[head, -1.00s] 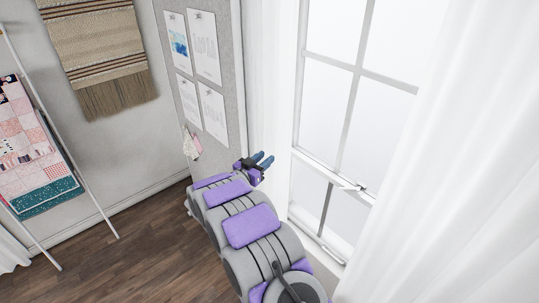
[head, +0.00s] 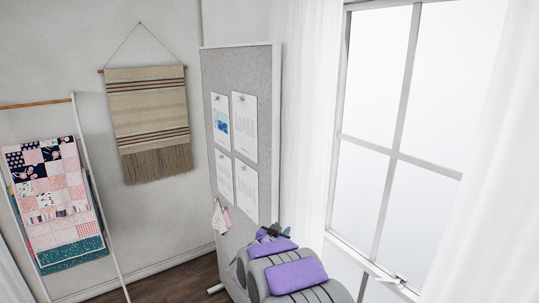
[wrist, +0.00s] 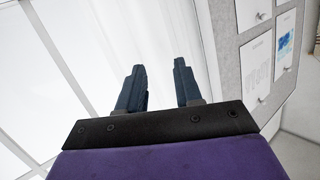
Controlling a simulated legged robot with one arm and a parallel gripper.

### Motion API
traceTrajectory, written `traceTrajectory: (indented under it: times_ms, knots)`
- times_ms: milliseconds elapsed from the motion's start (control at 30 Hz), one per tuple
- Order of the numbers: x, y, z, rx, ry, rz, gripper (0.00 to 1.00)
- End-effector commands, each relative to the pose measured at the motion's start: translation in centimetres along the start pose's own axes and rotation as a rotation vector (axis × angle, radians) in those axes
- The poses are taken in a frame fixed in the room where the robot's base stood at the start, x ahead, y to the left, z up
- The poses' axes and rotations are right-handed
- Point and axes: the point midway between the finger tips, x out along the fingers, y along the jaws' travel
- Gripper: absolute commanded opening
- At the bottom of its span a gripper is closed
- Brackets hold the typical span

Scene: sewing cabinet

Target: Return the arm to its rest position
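My arm, grey with purple pads, reaches forward from the bottom right of the head view. My gripper shows in the wrist view (wrist: 160,80) with two dark blue fingers standing apart and nothing between them. In the head view the gripper is small and mostly hidden behind my arm, in front of the pinboard's lower right edge. The wrist view looks past the fingers to the white curtain and window.
A grey pinboard (head: 264,80) with several pinned papers stands ahead. The window (head: 400,130) and white curtain (head: 307,130) are close on the right. A ladder rack (head: 95,190) with a patchwork quilt (head: 55,195) and a woven hanging (head: 148,105) are on the left. Dark floor (head: 200,275) shows below.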

Motion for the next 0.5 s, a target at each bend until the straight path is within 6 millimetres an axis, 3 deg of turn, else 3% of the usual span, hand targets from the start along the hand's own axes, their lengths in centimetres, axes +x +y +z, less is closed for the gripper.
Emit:
traceTrajectory:
  times_ms: [233, 367, 500]
  knots:
    - [-4.5, -1.5, 0.2, 0.007, -0.226, -0.254, 0.35]
    - [-8.2, -1.1, 1.0, -0.017, -0.355, -0.358, 0.35]
    - [-12.8, 0.6, 2.7, -0.064, -0.507, -0.438, 0.35]
